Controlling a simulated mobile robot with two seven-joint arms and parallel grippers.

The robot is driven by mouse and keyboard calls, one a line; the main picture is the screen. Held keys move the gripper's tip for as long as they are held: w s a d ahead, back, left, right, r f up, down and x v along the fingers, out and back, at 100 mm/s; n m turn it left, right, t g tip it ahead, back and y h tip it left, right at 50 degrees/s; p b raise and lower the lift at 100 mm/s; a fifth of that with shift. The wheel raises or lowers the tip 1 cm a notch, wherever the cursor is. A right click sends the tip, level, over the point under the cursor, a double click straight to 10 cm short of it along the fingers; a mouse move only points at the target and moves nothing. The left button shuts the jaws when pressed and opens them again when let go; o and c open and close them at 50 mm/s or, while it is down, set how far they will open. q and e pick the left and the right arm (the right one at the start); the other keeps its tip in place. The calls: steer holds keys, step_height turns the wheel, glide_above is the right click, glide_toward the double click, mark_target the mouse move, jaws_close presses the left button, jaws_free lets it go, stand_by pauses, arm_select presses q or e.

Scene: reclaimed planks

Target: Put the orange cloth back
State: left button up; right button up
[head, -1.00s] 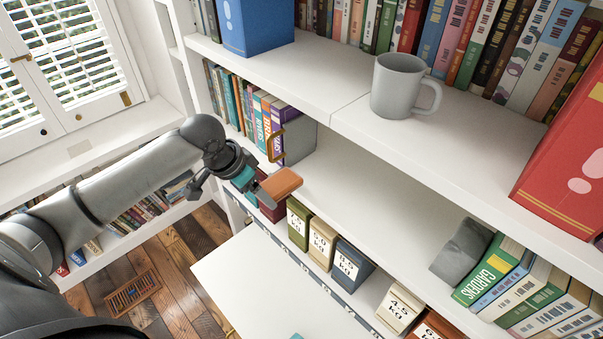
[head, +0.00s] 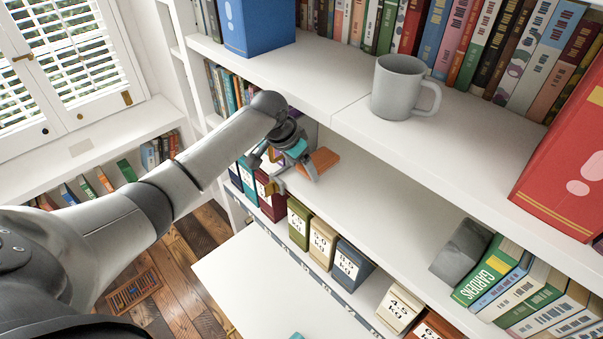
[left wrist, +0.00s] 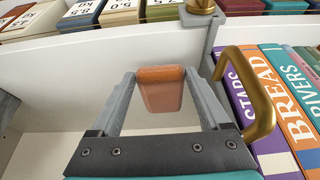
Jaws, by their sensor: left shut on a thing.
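The orange cloth (head: 323,160), a folded block, is at the left part of the middle white shelf (head: 385,200), near the upright books. My left gripper (head: 308,166) is shut on it from the front left. In the left wrist view the cloth (left wrist: 160,90) sits between the two grey fingertips (left wrist: 160,78). I cannot tell whether the cloth touches the shelf or hangs just above it. My right gripper is not in view.
A brass handle (left wrist: 262,95) on a bookend stands close beside the fingers, before upright books (left wrist: 285,100). Labelled weight boxes (head: 322,243) line the level below. A grey mug (head: 398,87) stands on the shelf above. The middle shelf is clear up to a grey block (head: 461,250).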

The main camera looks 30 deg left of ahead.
arm_select(q)
steer(key=shift+f, duration=1.3)
steer(key=shift+s+f, duration=0.1)
steer(key=o, duration=1.3)
steer(key=p+v, duration=0.1)
steer(key=v, duration=1.1)
